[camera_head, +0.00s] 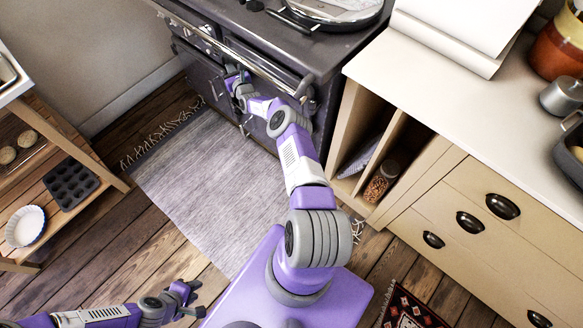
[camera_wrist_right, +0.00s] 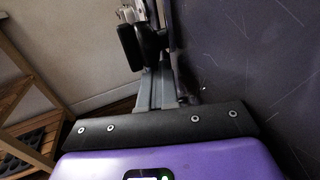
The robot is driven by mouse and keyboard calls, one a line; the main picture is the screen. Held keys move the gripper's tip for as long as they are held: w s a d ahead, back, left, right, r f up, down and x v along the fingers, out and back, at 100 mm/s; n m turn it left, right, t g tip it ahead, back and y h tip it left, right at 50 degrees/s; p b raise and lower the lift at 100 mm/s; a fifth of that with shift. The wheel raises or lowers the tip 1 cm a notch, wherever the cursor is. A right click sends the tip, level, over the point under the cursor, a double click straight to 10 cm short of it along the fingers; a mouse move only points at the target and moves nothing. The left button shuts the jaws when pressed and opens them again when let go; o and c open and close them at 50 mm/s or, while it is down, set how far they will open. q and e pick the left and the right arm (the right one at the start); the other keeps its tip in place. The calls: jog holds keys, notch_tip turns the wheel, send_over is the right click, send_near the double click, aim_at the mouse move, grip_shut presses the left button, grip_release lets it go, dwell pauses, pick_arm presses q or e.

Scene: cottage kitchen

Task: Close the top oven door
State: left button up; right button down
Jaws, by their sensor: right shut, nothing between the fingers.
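The dark range oven (camera_head: 285,45) stands at the top of the head view, with a bright rail along its front. A dark door panel (camera_head: 197,72) shows below the rail at the left; I cannot tell how far it stands open. My right gripper (camera_head: 232,80) is at the oven front, just below the rail, partly hidden by its own wrist. In the wrist view its fingers are shut and empty beside a large dark panel (camera_wrist_right: 255,70); contact is unclear. My left gripper (camera_head: 193,298) is open and empty, low over the wooden floor, far from the oven.
A cream counter with drawers (camera_head: 480,215) and open cubbies stands right of the oven, close to my right arm. A wooden shelf (camera_head: 60,140) with bakeware is at the left. A grey rug (camera_head: 205,185) lies on clear floor before the oven.

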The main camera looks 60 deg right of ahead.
jog(key=shift+s+d+r, duration=0.2)
jog(key=shift+s+d, duration=0.05)
jog(key=shift+d, duration=0.3)
jog(key=shift+w+a+p, duration=0.15)
jog(key=shift+a+p, duration=0.3)
jog(key=shift+p, duration=0.3)
jog(key=w+a+p, duration=0.2)
jog(key=a+p, duration=0.5)
jog(key=a, duration=0.7)
jog(key=shift+f, duration=0.2)
